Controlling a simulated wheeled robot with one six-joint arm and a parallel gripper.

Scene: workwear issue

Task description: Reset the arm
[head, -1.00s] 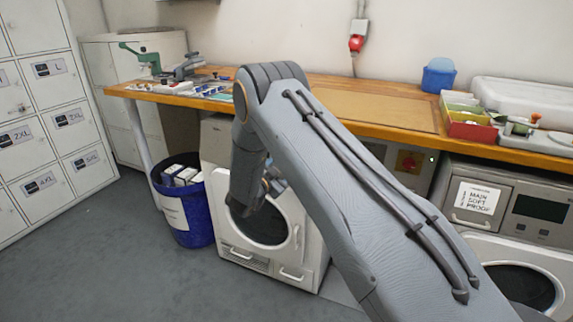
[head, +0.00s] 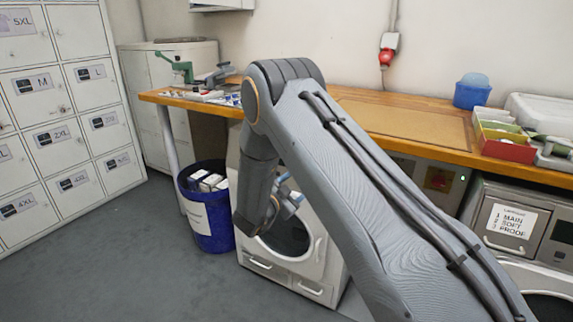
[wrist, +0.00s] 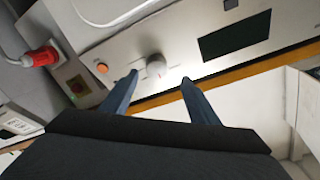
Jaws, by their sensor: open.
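My arm crosses the head view, bent at the elbow, with its forearm hanging down in front of a white washing machine (head: 318,262). My gripper (wrist: 159,77) shows in the wrist view as two dark blue fingers, spread apart with nothing between them. In the head view the gripper is partly hidden behind my wrist. In the wrist view, a panel with a round knob (wrist: 156,66), an orange button (wrist: 101,68) and a dark display (wrist: 235,36) lies beyond the fingertips.
A wooden worktop (head: 400,118) runs along the wall. A blue bin (head: 207,225) with boxes stands left of the machine. Lockers (head: 55,135) line the left side. A red bin (head: 505,150) and a blue tub (head: 472,95) sit on the worktop. The floor at left is clear.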

